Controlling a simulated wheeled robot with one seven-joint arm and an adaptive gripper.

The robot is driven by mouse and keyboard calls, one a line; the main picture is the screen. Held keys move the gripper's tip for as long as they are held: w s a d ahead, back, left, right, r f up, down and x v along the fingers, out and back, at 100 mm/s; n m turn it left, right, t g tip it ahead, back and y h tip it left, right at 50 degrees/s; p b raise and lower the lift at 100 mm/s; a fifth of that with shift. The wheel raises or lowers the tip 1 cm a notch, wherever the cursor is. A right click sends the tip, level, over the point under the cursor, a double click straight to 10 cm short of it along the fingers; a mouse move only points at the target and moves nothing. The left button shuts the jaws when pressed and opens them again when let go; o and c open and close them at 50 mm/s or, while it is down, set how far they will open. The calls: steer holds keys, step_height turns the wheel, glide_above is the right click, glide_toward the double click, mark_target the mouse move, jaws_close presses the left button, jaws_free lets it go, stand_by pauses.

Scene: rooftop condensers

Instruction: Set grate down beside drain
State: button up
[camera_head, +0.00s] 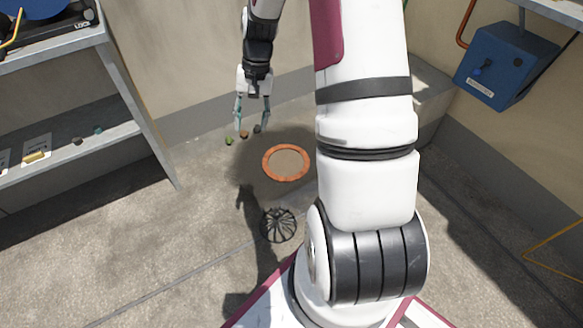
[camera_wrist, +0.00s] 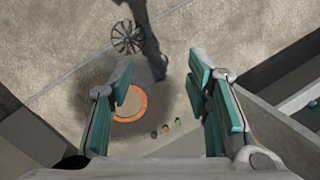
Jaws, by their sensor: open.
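The grate (camera_head: 279,225) is a dark, round, spoked piece lying on the concrete floor, apart from the drain and nearer my base. In the wrist view the grate (camera_wrist: 127,37) shows at the upper left. The drain (camera_head: 286,147) is ringed by an orange rim on a darker patch of floor; the rim also shows in the wrist view (camera_wrist: 143,101), partly hidden by a finger. My gripper (camera_head: 239,125) is open with nothing between its fingers, above the floor on the far left side of the drain. In the wrist view its fingers (camera_wrist: 165,95) are spread wide.
Several small green, brown and grey lumps (camera_head: 244,136) lie on the floor beside the drain. A metal shelf (camera_head: 150,120) stands at left, a blue box (camera_head: 505,62) hangs on the right wall. Floor between shelf and grate is clear.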

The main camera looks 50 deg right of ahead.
steer(key=s+a+r+n+h, duration=0.1)
steer(key=s+a+r+n, duration=0.1)
steer(key=s+a+r, duration=0.55)
steer(key=s+a+r+n+h, duration=0.15)
steer(key=s+a+r, duration=0.25)
steer(key=r, duration=0.6)
steer(key=s+a+r+n, duration=0.2)
steer(key=s+a, duration=0.1)
steer(key=s, duration=0.6)
steer(key=s+a+r+n, duration=0.2)
steer(key=s+a+n, duration=0.1)
steer(key=s, duration=0.7)
steer(key=shift+s+a+r, duration=0.2)
steer(key=shift+r, duration=0.05)
step_height(320, 180, up, 27)
steer(key=t+p, duration=0.4)
steer(key=p, duration=2.1)
steer(key=shift+d+f, duration=0.2)
steer(key=shift+d, duration=0.05)
